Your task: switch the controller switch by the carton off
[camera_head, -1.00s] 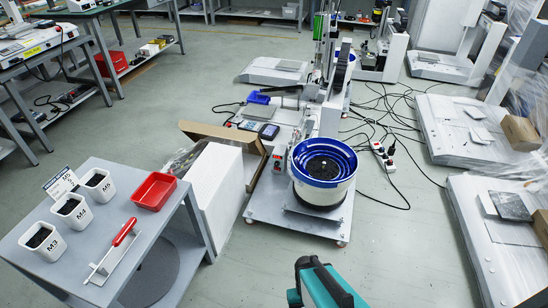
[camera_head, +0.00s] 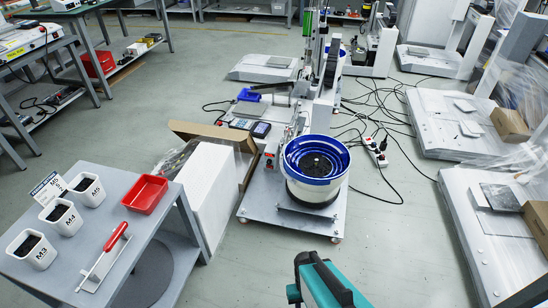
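An open brown carton (camera_head: 215,136) stands left of the screw-feeding machine, behind a white box. A small controller with a red spot (camera_head: 269,161) stands by the carton's right side, at the left of the blue-rimmed feeder bowl (camera_head: 316,170). Its switch is too small to read as on or off. Two flat controller boxes also lie just behind the carton, a grey one (camera_head: 241,123) and a dark one with a bluish face (camera_head: 261,130). I cannot tell which one carries the switch. My gripper is not in view; only a teal and black part of mine shows at the bottom.
A grey table (camera_head: 145,235) at the left holds several screw bins, a red tray (camera_head: 144,194) and a red-handled tool (camera_head: 105,256). A power strip (camera_head: 376,152) and loose cables lie right of the machine.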

